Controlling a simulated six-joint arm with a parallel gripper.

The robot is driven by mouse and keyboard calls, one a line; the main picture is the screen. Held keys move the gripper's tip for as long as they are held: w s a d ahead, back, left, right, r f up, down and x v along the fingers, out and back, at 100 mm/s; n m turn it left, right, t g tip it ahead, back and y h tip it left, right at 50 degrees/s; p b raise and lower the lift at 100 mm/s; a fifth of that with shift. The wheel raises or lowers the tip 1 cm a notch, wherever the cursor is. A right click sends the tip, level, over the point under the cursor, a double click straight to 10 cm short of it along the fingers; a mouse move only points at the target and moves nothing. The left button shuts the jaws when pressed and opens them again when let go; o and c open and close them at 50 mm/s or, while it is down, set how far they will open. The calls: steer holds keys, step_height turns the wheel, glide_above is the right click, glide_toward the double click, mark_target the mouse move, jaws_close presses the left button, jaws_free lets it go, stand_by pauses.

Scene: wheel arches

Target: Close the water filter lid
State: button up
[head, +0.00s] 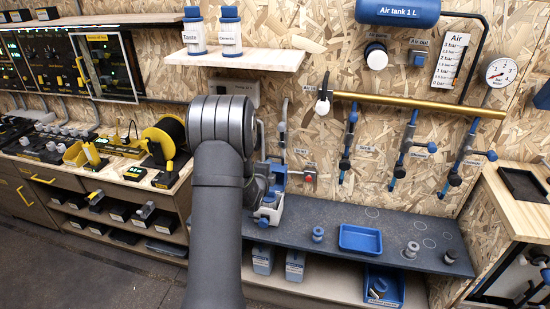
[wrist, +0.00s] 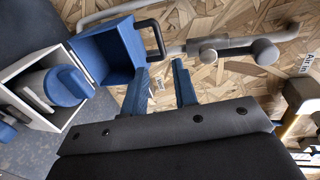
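The water filter is a white box; in the wrist view its open housing (wrist: 22,75) shows at the left with a blue cylinder (wrist: 62,85) inside. Its blue lid (wrist: 105,52) stands open beside the box, with a black handle (wrist: 152,38) on its far side. My gripper (wrist: 161,82) is open and empty, its two blue fingers apart with only the wood wall seen between them. The left finger is close to the lid and handle; I cannot tell whether it touches. In the head view, my arm partly hides the white housing (head: 271,212).
Grey pipes (wrist: 235,48) run along the wall close to the fingers. A blue tray (head: 360,239) and small fittings (head: 411,250) sit on the dark bench (head: 345,225) to the right. A gold air pipe (head: 420,104) with hanging valves crosses the wall.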

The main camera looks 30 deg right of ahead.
mark_target(275, 157)
steer(key=x, duration=1.1)
steer(key=shift+w+d, duration=0.15)
steer(key=shift+w, duration=0.05)
jaws_close()
